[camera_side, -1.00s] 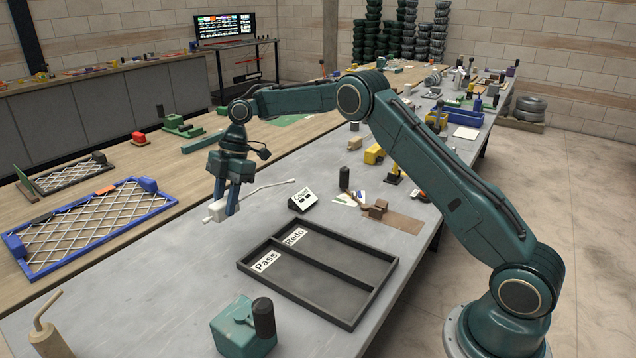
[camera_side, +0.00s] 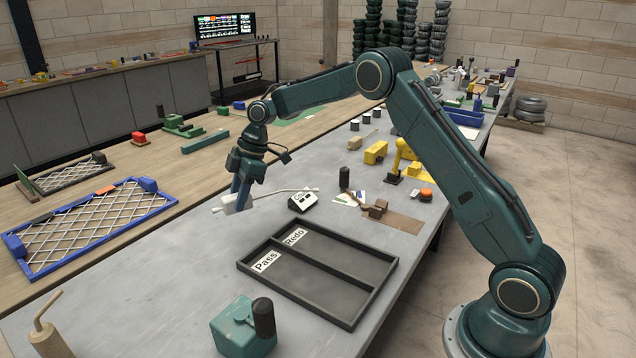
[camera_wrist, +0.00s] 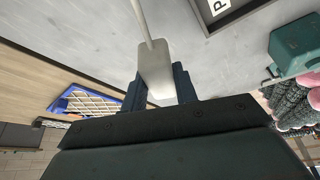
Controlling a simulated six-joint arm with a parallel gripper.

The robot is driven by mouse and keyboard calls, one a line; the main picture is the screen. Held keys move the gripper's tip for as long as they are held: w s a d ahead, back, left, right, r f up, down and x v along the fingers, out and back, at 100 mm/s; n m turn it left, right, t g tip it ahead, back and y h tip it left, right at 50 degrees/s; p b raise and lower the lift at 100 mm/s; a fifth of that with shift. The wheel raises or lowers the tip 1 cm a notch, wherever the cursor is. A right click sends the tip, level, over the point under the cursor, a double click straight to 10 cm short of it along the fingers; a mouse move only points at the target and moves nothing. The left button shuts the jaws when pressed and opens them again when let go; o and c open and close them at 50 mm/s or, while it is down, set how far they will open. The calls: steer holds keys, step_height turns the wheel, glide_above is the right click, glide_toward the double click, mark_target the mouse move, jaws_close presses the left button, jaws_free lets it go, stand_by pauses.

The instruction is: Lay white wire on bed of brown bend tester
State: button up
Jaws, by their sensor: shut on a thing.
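My gripper (camera_side: 240,200) is shut on the white block-like end of the white wire (camera_side: 285,191), above the grey bench. In the wrist view the white end piece (camera_wrist: 156,72) sits between my fingers, with the wire leading up out of frame. The brown bend tester (camera_side: 377,209) stands on a flat brown base at the right side of the bench, with a dark-knobbed lever beside it. The wire and the tester appear apart.
A dark tray (camera_side: 318,274) labelled Pass and Redo lies in front. A small white counter box (camera_side: 303,201) is below the wire. A green block tool (camera_side: 243,327) sits at the front.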

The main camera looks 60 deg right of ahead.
steer(key=s+d+f+m+h, duration=0.1)
steer(key=s+d+m+h, duration=0.35)
steer(key=d+m, duration=0.7)
steer(key=s+d+f+m+h, duration=0.1)
steer(key=s+d+m+h, duration=0.35)
steer(key=d+m, duration=0.65)
steer(key=s+d+m+g+y, duration=0.2)
steer(key=s+d+m+g, duration=0.1)
steer(key=s+m, duration=0.7)
steer(key=s+d+r+m+g+y, duration=0.1)
steer(key=s+d+m+g+y, duration=0.2)
steer(key=s+m, duration=0.7)
steer(key=shift+s+d+r+m, duration=0.25)
steer(key=shift+d+m, duration=0.35)
steer(key=shift+m, duration=2.75)
steer(key=shift+w+f, duration=0.1)
steer(key=shift+f, duration=3.75)
steer(key=shift+f, duration=0.65)
steer(key=o, duration=1.1)
